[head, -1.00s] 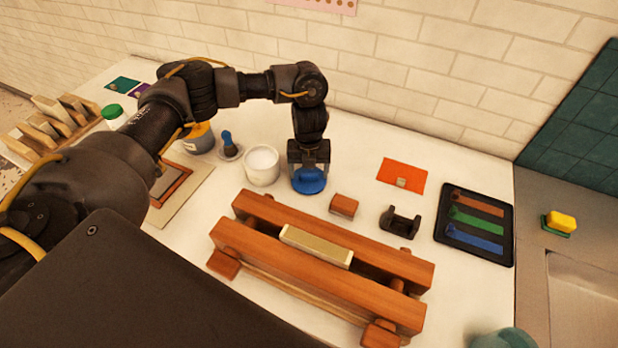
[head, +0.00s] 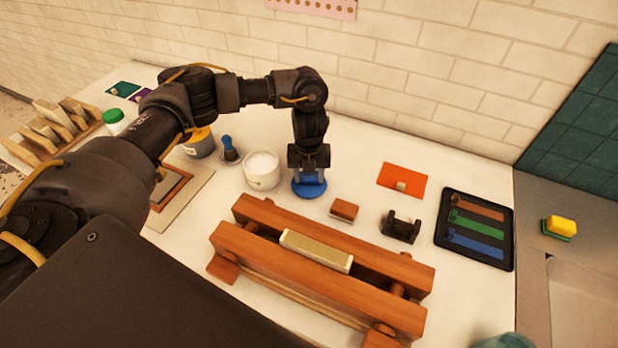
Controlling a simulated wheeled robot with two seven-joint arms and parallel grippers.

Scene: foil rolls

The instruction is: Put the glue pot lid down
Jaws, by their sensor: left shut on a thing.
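The glue pot lid (head: 309,190) is a round blue disc in the head view, just right of the white glue pot (head: 262,172). My left gripper (head: 309,178) points straight down over the lid and is shut on it. The lid is level and at or very near the white table top; I cannot tell whether it touches. The pot is open, with white contents showing. My right gripper is not in view.
A wooden press (head: 318,270) holding a pale block stands in front. A small wood-topped block (head: 344,210), a black holder (head: 401,226) and an orange card (head: 402,180) lie to the right. A blue-handled tool (head: 229,150) stands left of the pot.

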